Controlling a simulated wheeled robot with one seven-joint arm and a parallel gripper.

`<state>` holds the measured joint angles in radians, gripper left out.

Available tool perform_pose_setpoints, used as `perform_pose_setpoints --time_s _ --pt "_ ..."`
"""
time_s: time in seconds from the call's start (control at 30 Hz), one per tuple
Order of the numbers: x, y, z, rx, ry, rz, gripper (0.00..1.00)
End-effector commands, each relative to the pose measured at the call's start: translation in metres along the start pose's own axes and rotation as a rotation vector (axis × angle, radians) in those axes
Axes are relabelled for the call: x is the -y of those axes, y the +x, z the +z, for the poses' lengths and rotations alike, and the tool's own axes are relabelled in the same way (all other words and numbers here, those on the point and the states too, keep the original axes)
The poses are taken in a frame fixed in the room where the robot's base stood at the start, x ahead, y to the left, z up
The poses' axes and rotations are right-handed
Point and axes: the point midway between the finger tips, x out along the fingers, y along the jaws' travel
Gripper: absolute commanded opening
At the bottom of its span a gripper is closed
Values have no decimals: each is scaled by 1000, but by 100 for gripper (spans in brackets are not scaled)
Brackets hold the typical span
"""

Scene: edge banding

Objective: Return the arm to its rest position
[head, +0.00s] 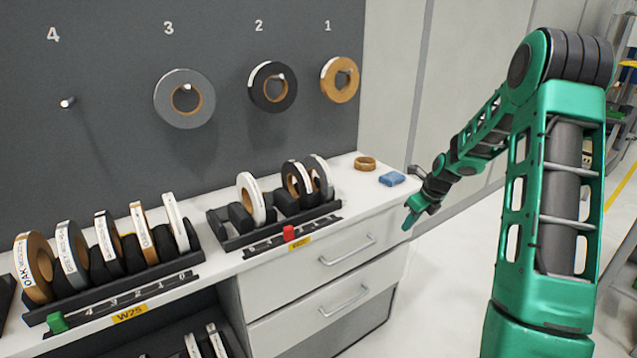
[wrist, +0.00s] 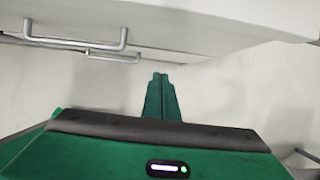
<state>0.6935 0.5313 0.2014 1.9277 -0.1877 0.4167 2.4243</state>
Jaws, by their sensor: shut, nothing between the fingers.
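My green arm reaches from the right side of the head view toward the counter's right end. My gripper (head: 409,219) hangs in front of the right end of the counter, beside the top drawer. It points downward and holds nothing. In the wrist view my gripper (wrist: 160,78) shows its two green fingers together, with pale floor beyond them. The drawer fronts are at the top of that view.
The white counter (head: 340,185) bears two racks of edge-band rolls, a blue block (head: 392,178) and a small tan roll (head: 366,163). Drawer handles (head: 347,250) stick out below. Rolls hang on the grey board (head: 110,40); peg 4 is bare. Floor on the right is open.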

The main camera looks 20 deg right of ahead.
Motion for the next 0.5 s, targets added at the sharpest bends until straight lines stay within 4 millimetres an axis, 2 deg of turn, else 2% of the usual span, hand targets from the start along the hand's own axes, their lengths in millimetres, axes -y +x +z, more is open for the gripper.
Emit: perform_pose_setpoints --time_s 0.13,0.23,0.37,0.5 --pt "-4 -7 -2 -10 -41 -5 0" --pt "-13 -25 -9 -42 -157 -15 0" --pt "-34 -64 -28 -111 -406 -22 0" --pt "-60 -108 -56 -188 -698 -6 0"
